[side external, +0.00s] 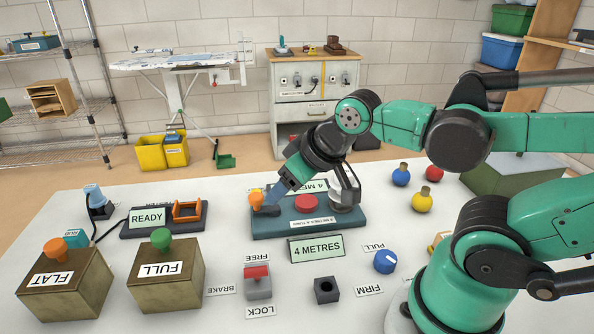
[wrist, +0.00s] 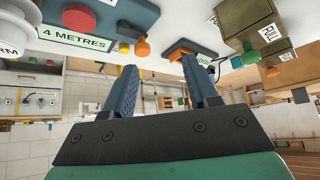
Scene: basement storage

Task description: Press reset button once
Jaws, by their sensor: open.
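No label that reads "reset" is legible. A teal panel (side external: 290,232) on the white table carries a red round button (side external: 307,202) in its middle and an orange knob (side external: 257,200) at its left end. In the wrist view, the red button (wrist: 80,17) is at upper left, above a "4 METRES" label (wrist: 75,38). My gripper (side external: 272,200) is open, tilted down to the left, with its blue fingers beside the orange knob in the side view. I cannot tell whether they touch it. In the wrist view my gripper (wrist: 157,65) shows nothing between its fingers.
A READY panel (side external: 140,232) with an orange handle stands left. A red-topped switch (side external: 257,282), a black socket (side external: 327,290) and a blue knob (side external: 385,261) stand in front of the panel.

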